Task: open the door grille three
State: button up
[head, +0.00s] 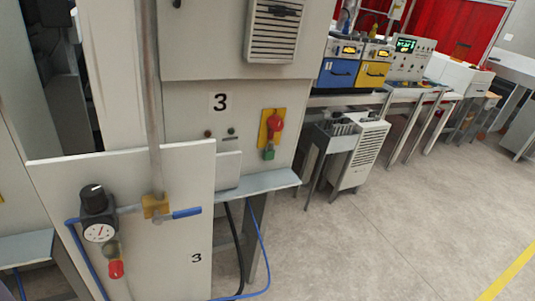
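A pale grey machine cabinet (191,104) marked with a black "3" stands left of centre, tilted in the picture. Above the "3" is a pale panel (207,45) with a slatted grille (273,38) at its right side. A dark handle (279,10) shows at the grille's top, near the upper picture edge. The panel looks shut, but its upper part is cut off. My gripper is not in this view, so its state and its place relative to the handle do not show.
A lower panel (165,237), also marked "3", carries a gauge (100,231), valves and blue hose. A red knob (275,124) on a yellow plate sits on the cabinet. A bench with blue (337,73) and yellow units stands behind right. Open floor (400,230) lies at right.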

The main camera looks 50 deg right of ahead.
aim_at(273, 28)
jog(key=i+l, duration=0.7)
jog(key=i, duration=0.15)
